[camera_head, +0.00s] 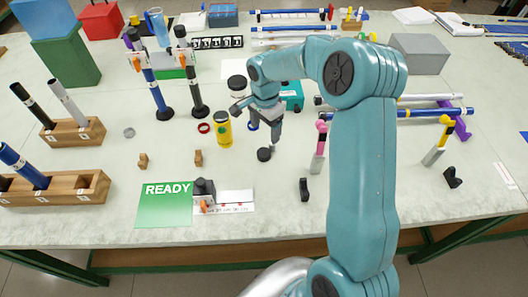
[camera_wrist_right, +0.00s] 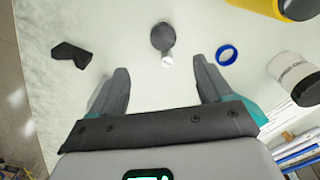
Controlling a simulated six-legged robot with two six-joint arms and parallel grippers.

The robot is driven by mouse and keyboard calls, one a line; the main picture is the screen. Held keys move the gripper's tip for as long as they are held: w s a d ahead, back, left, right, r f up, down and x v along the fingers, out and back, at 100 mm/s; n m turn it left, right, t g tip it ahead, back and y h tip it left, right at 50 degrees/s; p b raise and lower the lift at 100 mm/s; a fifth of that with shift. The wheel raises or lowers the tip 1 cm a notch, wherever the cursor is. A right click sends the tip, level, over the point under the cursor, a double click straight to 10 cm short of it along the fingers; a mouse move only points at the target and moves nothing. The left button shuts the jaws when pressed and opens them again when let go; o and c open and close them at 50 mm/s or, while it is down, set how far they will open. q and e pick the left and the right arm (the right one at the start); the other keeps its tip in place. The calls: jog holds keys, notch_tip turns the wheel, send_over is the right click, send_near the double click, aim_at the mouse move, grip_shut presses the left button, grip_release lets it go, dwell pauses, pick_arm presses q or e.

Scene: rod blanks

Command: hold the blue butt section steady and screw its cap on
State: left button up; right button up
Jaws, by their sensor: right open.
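Several blue rods show in the head view: one (camera_head: 400,113) lying across at the right, one (camera_head: 155,92) upright in a black foot, and one (camera_head: 24,168) tilted in a wooden block. I cannot tell which is the butt section. A small round black piece (camera_head: 264,155), perhaps the cap, rests on the table. In the right wrist view a black piece (camera_wrist_right: 163,36) with a pale stub lies ahead, between and beyond the fingertips. My right gripper (camera_head: 258,112) is open and empty above the table; its two fingers (camera_wrist_right: 160,66) are apart. My left gripper is out of view.
A yellow jar (camera_head: 224,129), a blue ring (camera_wrist_right: 227,54) and a dark angled piece (camera_wrist_right: 72,56) are nearby. A green READY card (camera_head: 165,205) lies near the front edge. Wooden blocks (camera_head: 75,133) stand at the left. The front middle has bare table.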

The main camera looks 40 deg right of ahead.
send_over(265, 152)
jog(key=f, duration=0.6)
jog(key=shift+a+p, duration=0.2)
jog(key=shift+p, duration=0.15)
jog(key=shift+s+d+f, duration=0.1)
jog(key=shift+s+f, duration=0.1)
jog(key=shift+w, duration=0.1)
jog(key=shift+f+p, duration=0.45)
jog(key=shift+f, duration=0.1)
jog(key=f, duration=0.1)
jog(key=f+p, duration=0.1)
jog(key=f, duration=0.1)
jog(key=shift+w+d+f, duration=0.15)
jog(key=shift+d+f, duration=0.05)
jog(key=shift+f, duration=0.4)
jog(key=shift+a, duration=0.1)
jog(key=shift+c, duration=0.3)
